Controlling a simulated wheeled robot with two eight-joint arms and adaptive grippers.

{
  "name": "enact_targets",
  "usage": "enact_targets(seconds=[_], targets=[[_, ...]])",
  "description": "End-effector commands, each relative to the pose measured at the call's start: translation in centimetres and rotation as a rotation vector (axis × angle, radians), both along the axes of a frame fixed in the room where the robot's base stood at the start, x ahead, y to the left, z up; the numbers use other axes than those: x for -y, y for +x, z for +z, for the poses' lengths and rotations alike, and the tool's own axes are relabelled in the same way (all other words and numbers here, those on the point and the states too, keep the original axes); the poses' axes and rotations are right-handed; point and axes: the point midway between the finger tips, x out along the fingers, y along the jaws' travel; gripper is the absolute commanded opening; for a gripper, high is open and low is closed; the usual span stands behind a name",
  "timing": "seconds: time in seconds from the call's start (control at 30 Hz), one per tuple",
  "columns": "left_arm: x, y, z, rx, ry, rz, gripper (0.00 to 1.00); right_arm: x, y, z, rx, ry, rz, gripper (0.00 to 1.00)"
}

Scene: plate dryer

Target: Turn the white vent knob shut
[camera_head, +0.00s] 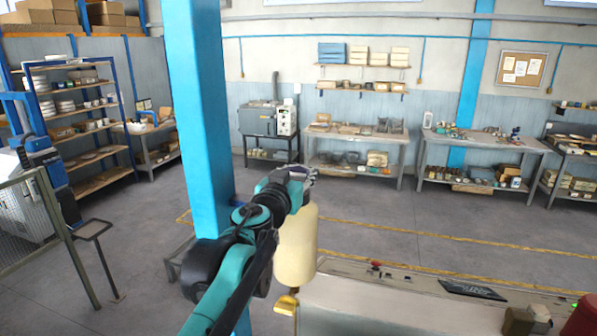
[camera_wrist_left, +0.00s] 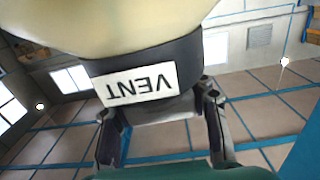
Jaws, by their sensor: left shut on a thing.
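In the head view my left gripper (camera_head: 300,173) is at the top of an upright cream cylinder (camera_head: 296,255). In the left wrist view the cream body (camera_wrist_left: 120,20) fills the top, with a dark collar (camera_wrist_left: 188,65) around its end. A white label (camera_wrist_left: 136,84) on the collar reads VENT, upside down. The fingers of my left gripper (camera_wrist_left: 156,103) stand on both sides of the collar end, shut on the vent knob. The knob's own outline is mostly hidden between the fingers, so I cannot tell its angle. My right gripper is not in view.
A blue column (camera_head: 198,120) stands close to my left arm. A pale machine top (camera_head: 365,300) with a red knob (camera_head: 376,265) lies at the lower right. A yellow piece (camera_head: 287,303) shows below the cylinder. Workbenches (camera_head: 357,133) stand far back, beyond open floor.

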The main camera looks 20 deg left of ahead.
Motion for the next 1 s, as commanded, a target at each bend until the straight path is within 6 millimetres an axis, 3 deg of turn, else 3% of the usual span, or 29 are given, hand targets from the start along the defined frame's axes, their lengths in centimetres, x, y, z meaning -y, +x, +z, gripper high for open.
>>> enact_targets(seconds=[0.33,0.37,0.47,0.8,1.0], targets=[[0.1,0.0,0.0,0.0,0.0,-0.004,0.08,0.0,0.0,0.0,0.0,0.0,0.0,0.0],[0.1,0.0,0.0,0.0,0.0,-0.004,0.42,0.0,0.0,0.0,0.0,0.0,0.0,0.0],[0.1,0.0,0.0,0.0,0.0,-0.004,0.69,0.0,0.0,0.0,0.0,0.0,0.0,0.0],[0.0,-0.2,0.0,0.0,0.0,-0.003,0.69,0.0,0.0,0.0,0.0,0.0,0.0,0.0],[-0.1,-2.6,0.0,0.0,0.0,-0.003,0.69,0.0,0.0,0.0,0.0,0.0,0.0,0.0]])
